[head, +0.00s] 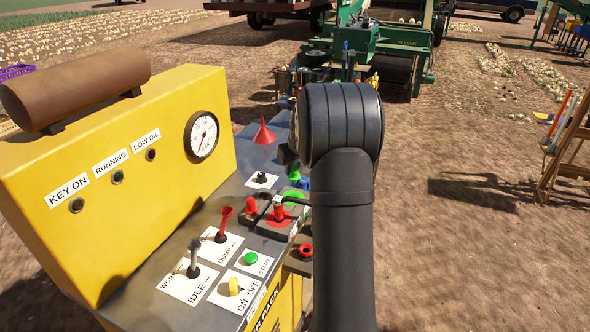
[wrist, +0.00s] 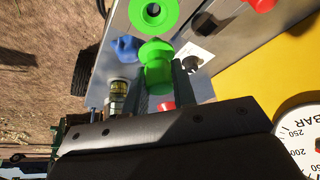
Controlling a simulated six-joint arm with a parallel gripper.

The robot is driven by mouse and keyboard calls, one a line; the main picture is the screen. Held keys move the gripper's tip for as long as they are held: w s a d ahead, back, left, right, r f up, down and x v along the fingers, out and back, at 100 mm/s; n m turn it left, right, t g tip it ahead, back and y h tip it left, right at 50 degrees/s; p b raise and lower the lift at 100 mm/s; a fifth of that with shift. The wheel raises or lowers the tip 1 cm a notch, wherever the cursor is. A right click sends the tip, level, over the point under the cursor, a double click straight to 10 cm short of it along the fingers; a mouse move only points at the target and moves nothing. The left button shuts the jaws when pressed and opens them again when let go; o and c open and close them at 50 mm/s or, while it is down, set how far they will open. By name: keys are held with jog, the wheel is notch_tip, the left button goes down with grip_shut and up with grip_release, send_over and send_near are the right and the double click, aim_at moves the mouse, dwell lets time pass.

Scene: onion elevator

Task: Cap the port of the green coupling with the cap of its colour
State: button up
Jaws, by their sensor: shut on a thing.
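My gripper (wrist: 167,80) is shut on a green cap (wrist: 157,68), a flanged round piece between the two grey fingers. In the head view, a green part (head: 294,171) shows beside my arm, which hides the fingers. A green ring-shaped piece (wrist: 152,14) with a round centre lies on the grey panel, apart from the held cap. It also shows in the head view (head: 293,196), partly covered. I cannot tell whether this ring is the coupling's port. A blue piece (wrist: 124,49) stands beside the held cap.
A brass fitting (wrist: 118,90) stands near the panel edge. A red funnel (head: 264,134), red pieces (head: 279,209), levers (head: 222,224) and a black knob (head: 262,178) crowd the panel. The yellow housing (head: 130,170) with its gauge (head: 201,136) rises at the left.

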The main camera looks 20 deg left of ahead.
jog(key=shift+w+a+f+m+t, duration=0.15)
jog(key=shift+f+m, duration=0.05)
jog(key=shift+m, duration=0.3)
jog(key=shift+w+a+f+m+t, duration=0.1)
jog(key=shift+a+f+m+t, duration=0.05)
jog(key=shift+m, duration=0.35)
jog(key=shift+f, duration=3)
jog(key=shift+f, duration=1.15)
jog(key=o, duration=1.4)
jog(key=shift+o, duration=0.2)
jog(key=shift+r, duration=3.5)
